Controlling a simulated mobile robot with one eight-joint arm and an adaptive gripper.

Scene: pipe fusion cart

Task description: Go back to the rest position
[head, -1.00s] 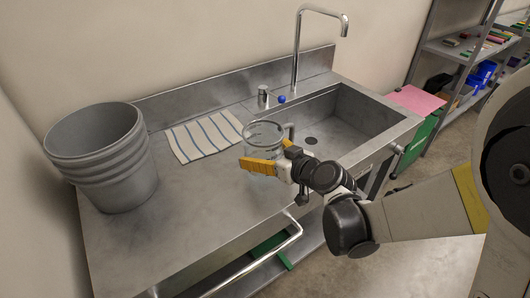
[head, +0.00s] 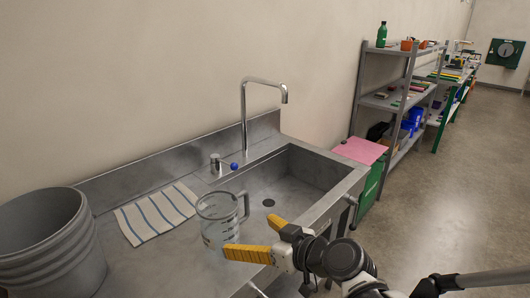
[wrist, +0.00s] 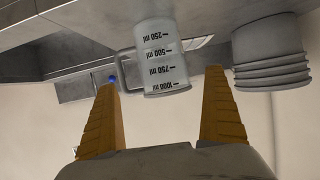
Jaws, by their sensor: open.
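My gripper (head: 262,240) is open, with yellow fingers, near the front edge of the sink counter in the head view. A clear measuring jug (head: 220,215) with a handle stands upright on the counter just left of the sink basin, beyond the fingers. In the wrist view, which is upside down, the jug (wrist: 163,60) shows its millilitre marks ahead of and between the two fingers (wrist: 163,110). Nothing is between the fingertips; the jug appears apart from them.
A grey bucket (head: 48,240) stands at the left of the counter, with a striped cloth (head: 158,212) beside it. The sink basin (head: 300,180) and tall faucet (head: 244,125) are behind. Shelves (head: 400,95) stand at the right. Open floor (head: 460,190) lies to the right.

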